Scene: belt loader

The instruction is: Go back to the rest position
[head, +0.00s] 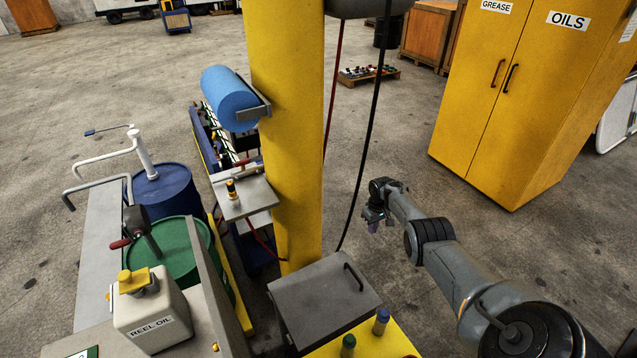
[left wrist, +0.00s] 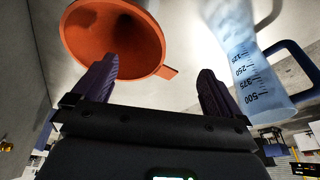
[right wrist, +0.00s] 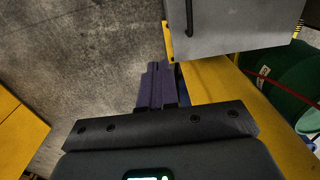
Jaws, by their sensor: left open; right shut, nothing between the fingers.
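My right arm comes in from the right in the head view. Its gripper (head: 373,226) hangs over the floor, right of the yellow column and the grey lidded box. In the right wrist view the purple fingers (right wrist: 157,68) are together with nothing between them. My left gripper is out of the head view. In the left wrist view its fingers (left wrist: 154,78) are apart and empty. An orange funnel (left wrist: 115,35) and a clear measuring jug (left wrist: 250,75) with a blue handle show beyond them; whether the fingers touch either one I cannot tell.
The yellow column (head: 285,150) stands in the middle, with a dark hose (head: 366,145) hanging beside it. The grey lidded box (head: 325,292) is at its foot. Blue (head: 165,190) and green drums (head: 175,250) and a reel oil can (head: 150,315) are left. Floor lies clear toward the yellow cabinet (head: 520,90).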

